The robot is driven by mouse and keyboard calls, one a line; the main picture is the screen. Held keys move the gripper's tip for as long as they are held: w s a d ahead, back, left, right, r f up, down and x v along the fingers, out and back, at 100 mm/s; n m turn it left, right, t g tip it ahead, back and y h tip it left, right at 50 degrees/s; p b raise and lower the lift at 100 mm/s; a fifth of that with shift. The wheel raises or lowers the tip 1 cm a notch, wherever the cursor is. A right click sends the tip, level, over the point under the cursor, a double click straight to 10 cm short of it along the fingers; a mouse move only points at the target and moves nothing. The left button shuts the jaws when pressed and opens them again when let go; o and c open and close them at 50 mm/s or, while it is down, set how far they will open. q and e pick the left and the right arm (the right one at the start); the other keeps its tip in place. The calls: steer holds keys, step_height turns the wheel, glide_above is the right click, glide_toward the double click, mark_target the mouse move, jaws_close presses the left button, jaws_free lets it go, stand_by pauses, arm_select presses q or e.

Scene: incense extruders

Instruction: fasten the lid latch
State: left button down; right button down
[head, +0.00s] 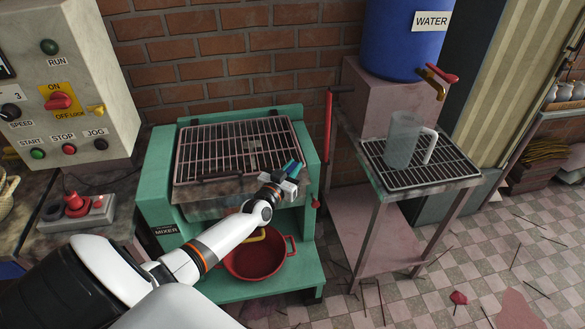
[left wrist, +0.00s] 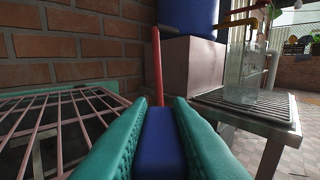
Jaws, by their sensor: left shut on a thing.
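The green mixer (head: 155,185) stands against the brick wall, with its barred grid lid (head: 225,150) lying flat over the top. The grid lid also shows at the left of the left wrist view (left wrist: 60,125). My left gripper (head: 293,169) is at the lid's front right corner. Its teal fingers (left wrist: 160,125) are shut on a blue piece (left wrist: 160,145), which looks like the lid latch. The fingers hide most of this piece, so its fit against the mixer cannot be told. My right gripper is out of view.
A red lever (head: 327,140) rises beside the mixer's right side. A metal rack table (head: 440,172) holds a clear jug (head: 403,140) below the blue water barrel (head: 402,35). A red pot (head: 258,262) sits on the mixer's lower shelf. A control box (head: 75,125) stands left.

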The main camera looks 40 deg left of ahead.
arm_select(q)
steer(key=shift+d+r+n+g+y+p, duration=0.15)
steer(key=shift+n+g+y+p, duration=0.2)
steer(key=shift+n+y+p, duration=0.75)
steer(key=shift+r+n+g+y+p, duration=0.1)
steer(key=shift+n+g+y+p, duration=0.4)
steer(key=shift+y+p, duration=1.1)
steer(key=shift+f+n+p, duration=0.1)
steer(key=shift+n+p, duration=0.4)
steer(key=shift+p, duration=0.1)
steer(key=n+g+y, duration=0.2)
steer(key=y, duration=0.1)
steer(key=shift+f, duration=0.15)
steer(key=shift+n+g+y, duration=0.9)
steer(key=shift+g+y, duration=0.15)
steer(key=shift+y, duration=0.15)
steer(key=c, duration=1.3)
jaws_free()
